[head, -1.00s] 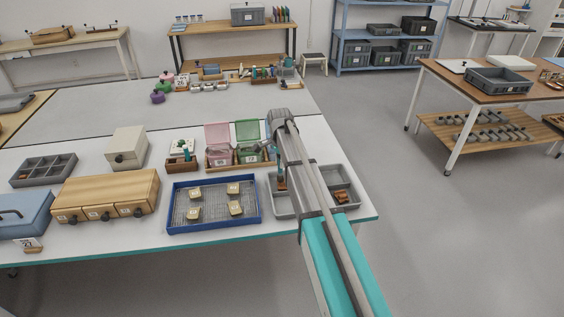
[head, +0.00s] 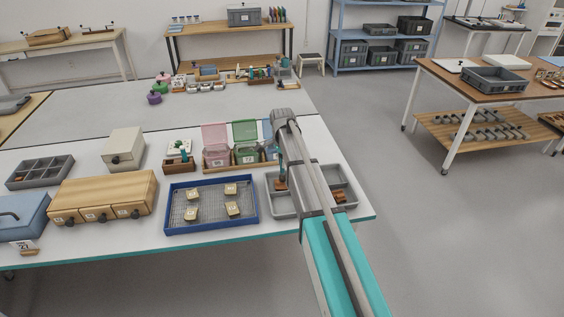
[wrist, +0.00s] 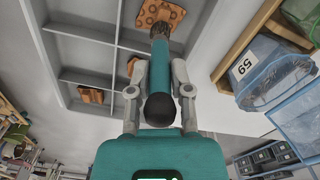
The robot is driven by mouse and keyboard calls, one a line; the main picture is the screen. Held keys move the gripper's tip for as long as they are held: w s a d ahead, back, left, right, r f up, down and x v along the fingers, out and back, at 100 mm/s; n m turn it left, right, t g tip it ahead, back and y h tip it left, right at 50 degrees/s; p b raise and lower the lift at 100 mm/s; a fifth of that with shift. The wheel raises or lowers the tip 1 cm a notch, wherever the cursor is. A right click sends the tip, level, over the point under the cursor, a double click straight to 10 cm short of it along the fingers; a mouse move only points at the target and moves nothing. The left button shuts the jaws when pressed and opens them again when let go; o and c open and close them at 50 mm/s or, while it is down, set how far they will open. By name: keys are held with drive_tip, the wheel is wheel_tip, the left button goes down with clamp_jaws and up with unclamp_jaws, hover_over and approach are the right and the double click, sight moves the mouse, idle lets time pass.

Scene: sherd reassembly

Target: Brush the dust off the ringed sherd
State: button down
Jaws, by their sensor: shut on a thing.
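My gripper (wrist: 158,92) is shut on a brush (wrist: 161,67) with a teal handle and a dark round end. The brush's dark bristles (wrist: 160,32) reach the near edge of an orange-brown sherd with ring marks (wrist: 164,13), at the top of the wrist view. I cannot tell whether they touch it. The ringed sherd lies in a compartment of a grey divided tray (wrist: 100,51), which also shows in the head view (head: 287,214). Other brown sherds (wrist: 91,96) lie in other compartments.
Pink and green open-lidded bins (head: 216,158) stand behind the tray, and a blue one shows close by in the wrist view (wrist: 277,72). A blue-rimmed tray (head: 169,209) with several labelled pieces sits to the left. The table's front edge is near.

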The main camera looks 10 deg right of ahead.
drive_tip(key=shift+a, duration=0.1)
drive_tip(key=shift+a+r, duration=0.1)
drive_tip(key=shift+a, duration=0.7)
drive_tip(key=shift+d, duration=0.95)
drive_tip(key=shift+a, duration=0.15)
drive_tip(key=shift+a, duration=0.8)
drive_tip(key=shift+d, duration=0.95)
drive_tip(key=shift+r, duration=0.1)
